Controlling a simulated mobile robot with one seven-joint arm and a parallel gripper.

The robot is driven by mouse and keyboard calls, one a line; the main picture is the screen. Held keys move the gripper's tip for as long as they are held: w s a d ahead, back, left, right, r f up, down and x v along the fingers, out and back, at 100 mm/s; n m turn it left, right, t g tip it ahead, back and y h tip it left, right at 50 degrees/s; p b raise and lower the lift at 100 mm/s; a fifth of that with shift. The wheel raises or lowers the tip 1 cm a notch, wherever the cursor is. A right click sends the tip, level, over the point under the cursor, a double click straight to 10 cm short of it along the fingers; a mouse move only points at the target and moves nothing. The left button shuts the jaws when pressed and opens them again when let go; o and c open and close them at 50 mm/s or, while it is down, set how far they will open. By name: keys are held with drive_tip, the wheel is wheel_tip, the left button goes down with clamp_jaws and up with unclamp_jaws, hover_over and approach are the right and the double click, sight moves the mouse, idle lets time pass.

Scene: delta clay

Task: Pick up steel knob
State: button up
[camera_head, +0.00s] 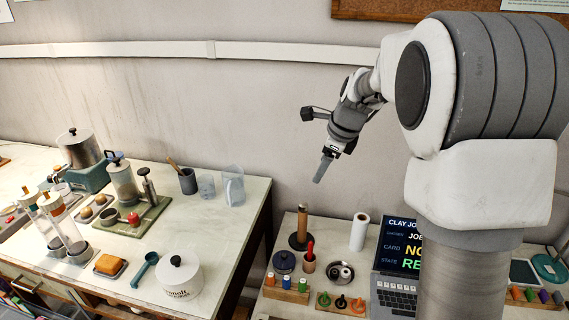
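My gripper (322,169) hangs in the air in front of the back wall, above the gap between the two tables, with its fingers pointing down and left. I see the fingers from the side, so I cannot tell whether they are open or shut. No object shows beyond the fingertips. I cannot single out a steel knob for certain. A round metal dish (351,280) on the right table holds small dark and shiny pieces, too small to tell apart. Pots on the left table have dark knobs on their lids.
The right table has a paper roll (359,231), a dark lidded pot (284,262), racks of coloured pieces (286,291) and a laptop (397,284).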

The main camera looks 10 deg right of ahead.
drive_tip(key=w+d+f+m+p, duration=0.1)
drive_tip(key=w+d+f+m, duration=0.1)
drive_tip(key=w+f+m, duration=0.55)
drive_tip(key=p, duration=0.1)
approach(304, 204)
drive_tip(key=x, duration=0.2)
drive_tip(key=shift+p+x, duration=0.65)
drive_tip(key=shift+x, duration=2.75)
drive_tip(key=shift+w, duration=0.1)
drive_tip(key=shift+c, duration=0.2)
drive_tip(key=shift+r, duration=0.1)
clamp_jaws()
